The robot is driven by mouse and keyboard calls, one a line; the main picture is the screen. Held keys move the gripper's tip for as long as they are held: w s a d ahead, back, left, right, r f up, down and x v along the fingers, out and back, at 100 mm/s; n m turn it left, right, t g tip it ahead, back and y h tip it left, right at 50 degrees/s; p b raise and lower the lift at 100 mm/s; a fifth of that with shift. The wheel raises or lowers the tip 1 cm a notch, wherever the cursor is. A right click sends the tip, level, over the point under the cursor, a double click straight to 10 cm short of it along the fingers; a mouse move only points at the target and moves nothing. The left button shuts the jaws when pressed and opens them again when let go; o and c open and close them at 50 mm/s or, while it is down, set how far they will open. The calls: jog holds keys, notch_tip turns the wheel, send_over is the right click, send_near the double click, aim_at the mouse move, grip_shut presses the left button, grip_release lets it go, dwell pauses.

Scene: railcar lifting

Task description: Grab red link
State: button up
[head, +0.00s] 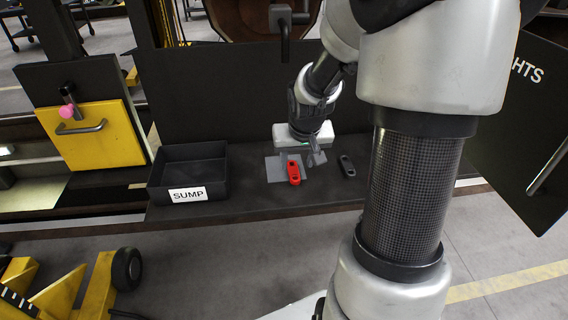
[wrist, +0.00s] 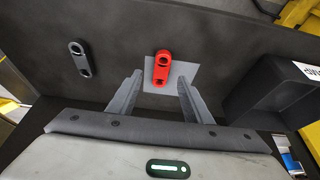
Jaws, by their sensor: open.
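The red link (head: 293,173) is a small flat bar with a hole near each end. It lies on a light grey square patch (head: 274,168) on the dark shelf. In the wrist view the red link (wrist: 161,68) shows on the grey patch (wrist: 184,71), just beyond and between the fingertips. My gripper (head: 312,160) is open and empty, close to the link and above the shelf in the head view. In the wrist view my gripper (wrist: 158,82) has its two grey fingers spread wide on either side of the link's line. I cannot tell the exact height gap.
A dark grey link (head: 347,166) lies on the shelf to the right. A black open bin (head: 188,173) labelled SUMP stands to the left. A yellow panel (head: 92,134) with a handle is at far left. A dark wall rises behind the shelf.

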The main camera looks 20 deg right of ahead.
aim_at(293, 170)
jog(key=shift+w+b+x, duration=0.15)
jog(key=shift+x, duration=1.2)
jog(key=shift+w+b+x, duration=0.15)
jog(key=shift+x, duration=1.2)
jog(key=shift+a+r, duration=0.15)
grip_shut()
